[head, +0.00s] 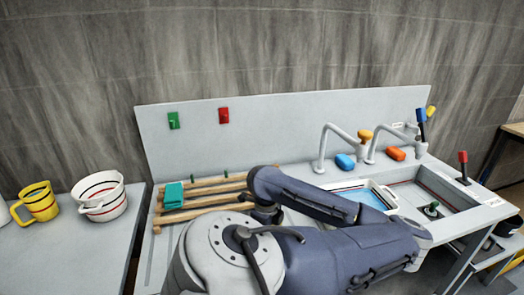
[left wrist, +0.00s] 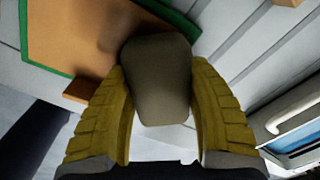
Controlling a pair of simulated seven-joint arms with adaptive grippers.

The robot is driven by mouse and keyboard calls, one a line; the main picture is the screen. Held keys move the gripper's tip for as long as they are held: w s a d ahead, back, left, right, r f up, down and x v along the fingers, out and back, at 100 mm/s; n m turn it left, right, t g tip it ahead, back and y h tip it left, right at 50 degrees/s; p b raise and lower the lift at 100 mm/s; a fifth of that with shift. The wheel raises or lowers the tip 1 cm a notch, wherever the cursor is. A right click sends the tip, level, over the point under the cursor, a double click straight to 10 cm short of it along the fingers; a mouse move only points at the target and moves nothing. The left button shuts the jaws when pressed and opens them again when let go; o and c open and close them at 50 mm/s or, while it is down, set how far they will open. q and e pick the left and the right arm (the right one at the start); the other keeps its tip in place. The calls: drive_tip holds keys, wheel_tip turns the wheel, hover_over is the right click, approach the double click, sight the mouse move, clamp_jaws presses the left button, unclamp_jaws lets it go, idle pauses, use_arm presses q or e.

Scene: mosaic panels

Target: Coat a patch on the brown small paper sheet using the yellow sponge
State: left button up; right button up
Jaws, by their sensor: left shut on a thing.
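In the left wrist view my left gripper (left wrist: 160,72), with yellow ridged fingers, is shut on a rounded block (left wrist: 160,98). The block looks dull grey-brown in this light; I cannot tell for sure that it is the yellow sponge. Beyond it, at the upper left, lies a brown sheet (left wrist: 75,35) with a green border. The block overlaps the sheet's right edge in the picture; I cannot tell whether they touch. In the head view my arm covers the lower middle, and neither the gripper nor the sheet shows. My right gripper is in neither view.
A wooden slatted rack (head: 205,198) carries a teal block (head: 173,196). A yellow mug (head: 38,205) and white bucket (head: 108,184) stand left.

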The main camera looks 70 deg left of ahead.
use_arm(q)
drive_tip(key=shift+w+d+f, duration=0.1)
drive_tip(key=shift+w+f, duration=0.05)
drive_tip(key=shift+w, duration=1.95)
drive_tip(key=shift+w+d, duration=0.1)
drive_tip(key=shift+w, duration=1.5)
drive_tip(key=shift+d, duration=0.85)
drive_tip(key=shift+s+d, duration=0.1)
drive_tip(key=shift+s+f, duration=0.15)
drive_tip(key=shift+s, duration=3)
drive_tip(key=shift+s+a, duration=0.2)
drive_tip(key=shift+s, duration=1.4)
drive_tip(key=shift+s, duration=0.15)
drive_tip(key=shift+s, duration=1.4)
